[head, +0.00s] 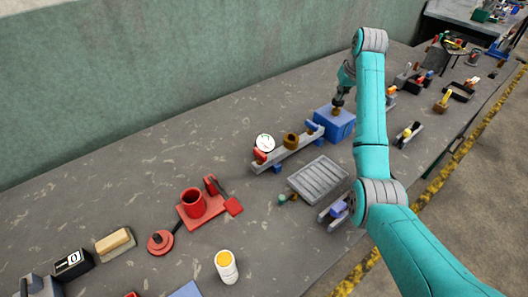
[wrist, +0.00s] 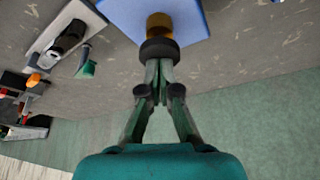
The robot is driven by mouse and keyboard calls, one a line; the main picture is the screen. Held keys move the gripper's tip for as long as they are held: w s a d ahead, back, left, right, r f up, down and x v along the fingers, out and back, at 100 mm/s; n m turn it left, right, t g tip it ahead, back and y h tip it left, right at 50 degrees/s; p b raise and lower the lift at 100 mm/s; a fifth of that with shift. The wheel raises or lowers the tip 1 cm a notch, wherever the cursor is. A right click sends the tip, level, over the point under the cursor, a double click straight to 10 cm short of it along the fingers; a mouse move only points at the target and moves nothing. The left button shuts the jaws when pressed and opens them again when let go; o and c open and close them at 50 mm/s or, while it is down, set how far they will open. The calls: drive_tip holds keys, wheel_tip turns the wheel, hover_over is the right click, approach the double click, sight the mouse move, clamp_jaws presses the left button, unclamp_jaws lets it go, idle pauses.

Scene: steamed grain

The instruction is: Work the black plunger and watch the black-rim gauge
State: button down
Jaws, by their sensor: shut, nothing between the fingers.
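A blue box (head: 335,122) stands on the bench in the head view, and part of it shows at the top of the wrist view (wrist: 190,15). A brass collar (wrist: 160,22) rises from it, with a dark round plunger knob (wrist: 159,48) on its end. My gripper (wrist: 158,68) is shut and empty, its tips at the knob; they look in contact, but I cannot tell how firmly. In the head view my gripper (head: 338,99) is above the box.
A grey rail (head: 288,153) carrying a brass piece (head: 291,140) runs beside the box. A ribbed grey tray (head: 318,179) lies in front. A red stand with a cup (head: 193,203) and a white-and-yellow cylinder (head: 226,267) are farther left. The wall (head: 150,60) backs the bench.

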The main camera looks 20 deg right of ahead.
wheel_tip(320, 180, up, 7)
drive_tip(key=shift+r, duration=0.2)
idle(0.6)
idle(0.8)
drive_tip(key=shift+f, duration=1.35)
idle(1.1)
drive_tip(key=shift+f, duration=2.55)
wheel_tip(320, 180, up, 8)
drive_tip(key=shift+f, duration=0.15)
idle(0.4)
